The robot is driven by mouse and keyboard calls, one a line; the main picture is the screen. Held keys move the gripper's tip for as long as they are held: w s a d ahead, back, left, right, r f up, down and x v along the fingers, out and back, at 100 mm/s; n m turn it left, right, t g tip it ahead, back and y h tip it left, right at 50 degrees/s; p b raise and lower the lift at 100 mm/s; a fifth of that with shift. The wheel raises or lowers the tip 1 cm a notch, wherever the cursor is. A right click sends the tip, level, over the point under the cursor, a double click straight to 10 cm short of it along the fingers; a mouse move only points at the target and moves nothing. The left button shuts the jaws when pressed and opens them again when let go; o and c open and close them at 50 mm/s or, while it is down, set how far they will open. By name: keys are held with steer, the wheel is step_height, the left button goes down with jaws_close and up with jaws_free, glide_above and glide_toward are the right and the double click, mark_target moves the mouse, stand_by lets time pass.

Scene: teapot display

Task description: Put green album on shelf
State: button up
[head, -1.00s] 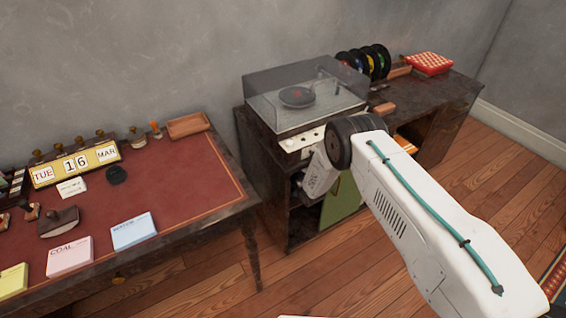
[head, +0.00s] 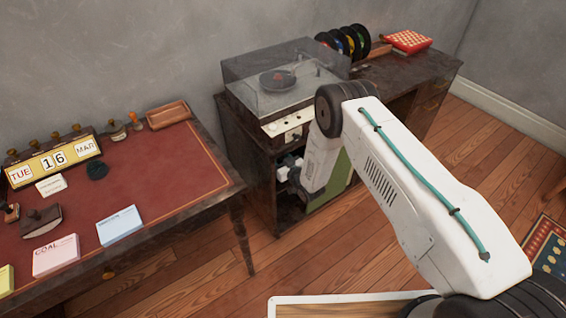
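The green album (head: 341,172) shows as a flat green panel at the front of the dark wooden cabinet under the record player. My arm hides part of it. The shelf (head: 289,205) is the dark open compartment of that cabinet, to the left of the album. My gripper (head: 291,166) is small and dark, at the compartment's opening, left of my white arm link. Its fingers are too small and shadowed to tell whether they are open or shut, or whether they touch the album.
A record player (head: 283,80) with a clear cover stands on the cabinet. Coloured reels (head: 345,42) and a red-and-white box (head: 407,41) are further right. A red-topped desk (head: 150,180) with stamps and paper pads is at left. Wooden floor (head: 200,280) lies open between.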

steer(key=shift+v, duration=2.1)
